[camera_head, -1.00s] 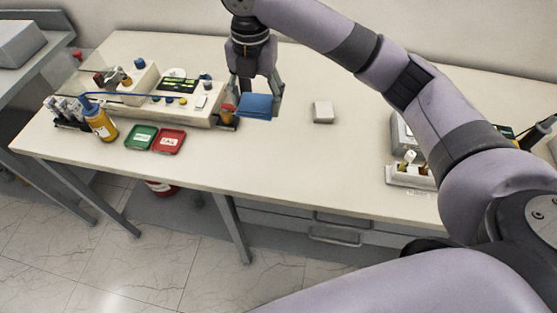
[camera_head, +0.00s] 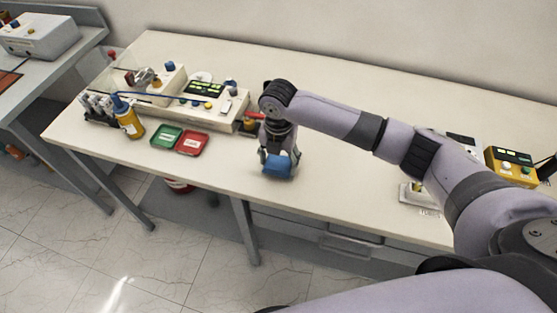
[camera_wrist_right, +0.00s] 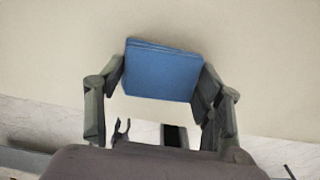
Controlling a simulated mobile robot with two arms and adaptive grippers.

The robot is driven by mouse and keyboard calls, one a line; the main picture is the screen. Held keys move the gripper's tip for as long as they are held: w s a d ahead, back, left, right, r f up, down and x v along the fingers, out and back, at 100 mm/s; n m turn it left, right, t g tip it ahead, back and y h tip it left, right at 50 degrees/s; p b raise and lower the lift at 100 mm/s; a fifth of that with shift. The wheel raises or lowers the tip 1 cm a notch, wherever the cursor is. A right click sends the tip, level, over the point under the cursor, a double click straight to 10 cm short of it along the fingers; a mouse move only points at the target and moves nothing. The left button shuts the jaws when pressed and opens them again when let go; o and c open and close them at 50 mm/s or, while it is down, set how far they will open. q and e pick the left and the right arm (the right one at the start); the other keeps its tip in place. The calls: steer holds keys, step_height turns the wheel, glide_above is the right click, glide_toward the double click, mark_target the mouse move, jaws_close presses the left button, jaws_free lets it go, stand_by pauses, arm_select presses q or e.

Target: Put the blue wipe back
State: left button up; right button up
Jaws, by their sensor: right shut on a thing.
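The blue wipe (camera_head: 277,166) is a small folded blue pad. My right gripper (camera_head: 278,160) is shut on it and points down near the front edge of the table (camera_head: 330,190), right of the red tray. In the right wrist view the wipe (camera_wrist_right: 162,72) sits between the two fingers of the gripper (camera_wrist_right: 163,80), with its far edge sticking out past the tips. I cannot tell whether the wipe touches the table top. My left gripper is not in view.
A green tray (camera_head: 166,137) and a red tray (camera_head: 191,144) lie left of my gripper. A yellow bottle (camera_head: 128,120) stands farther left, beside a white instrument (camera_head: 205,100). A yellow device (camera_head: 510,165) stands at the right. Open table lies behind my right arm.

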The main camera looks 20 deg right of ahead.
mark_target(278, 163)
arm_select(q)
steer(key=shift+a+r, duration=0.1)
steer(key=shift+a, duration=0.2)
arm_select(e)
steer(key=shift+f, duration=0.5)
steer(key=shift+f, duration=0.1)
steer(key=o, duration=1.1)
arm_select(q)
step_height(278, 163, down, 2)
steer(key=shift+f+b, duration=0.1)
steer(key=shift+b, duration=0.95)
arm_select(e)
step_height(278, 163, up, 12)
